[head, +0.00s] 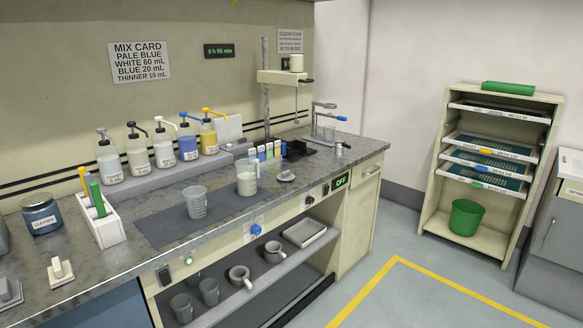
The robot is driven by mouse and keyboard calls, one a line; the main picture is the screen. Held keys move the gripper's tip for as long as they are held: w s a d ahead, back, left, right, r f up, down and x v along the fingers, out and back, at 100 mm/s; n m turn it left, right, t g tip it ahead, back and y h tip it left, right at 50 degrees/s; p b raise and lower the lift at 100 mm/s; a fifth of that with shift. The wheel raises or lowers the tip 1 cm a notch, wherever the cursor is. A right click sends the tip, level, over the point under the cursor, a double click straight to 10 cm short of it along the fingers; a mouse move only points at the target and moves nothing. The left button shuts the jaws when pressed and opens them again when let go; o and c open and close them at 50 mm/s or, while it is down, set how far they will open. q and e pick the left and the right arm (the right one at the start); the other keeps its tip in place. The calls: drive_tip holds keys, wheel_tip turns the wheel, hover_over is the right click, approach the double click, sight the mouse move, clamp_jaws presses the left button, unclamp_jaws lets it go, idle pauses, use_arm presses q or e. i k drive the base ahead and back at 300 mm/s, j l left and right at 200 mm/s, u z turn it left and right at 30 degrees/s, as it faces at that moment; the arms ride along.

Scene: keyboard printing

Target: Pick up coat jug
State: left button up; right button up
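No jug in view carries a readable "coat" label. A clear graduated jug (194,203) stands upright on the dark mat on the counter and looks empty. A second jug (246,179) holds white liquid up to part of its height and stands upright right of it, with a thin rod rising from it. Grey mugs (239,276) and cups (181,307) sit on the lower shelf; I cannot tell if one is the coat jug. Neither of my grippers is in view.
Pump bottles (163,150) line the back ledge. A white holder (101,225) and a cleaner jar (41,215) stand at left. A stirrer stand (266,95) rises behind. A rack (486,183) with a green bin (465,217) stands right. The taped floor (400,300) is clear.

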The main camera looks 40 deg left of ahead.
sight(247, 170)
drive_tip(key=i+u, duration=0.15)
drive_tip(key=i, duration=0.5)
drive_tip(key=i+l+u, duration=0.15)
drive_tip(key=i, duration=0.5)
drive_tip(key=i+l+u, duration=0.15)
drive_tip(key=i, duration=0.5)
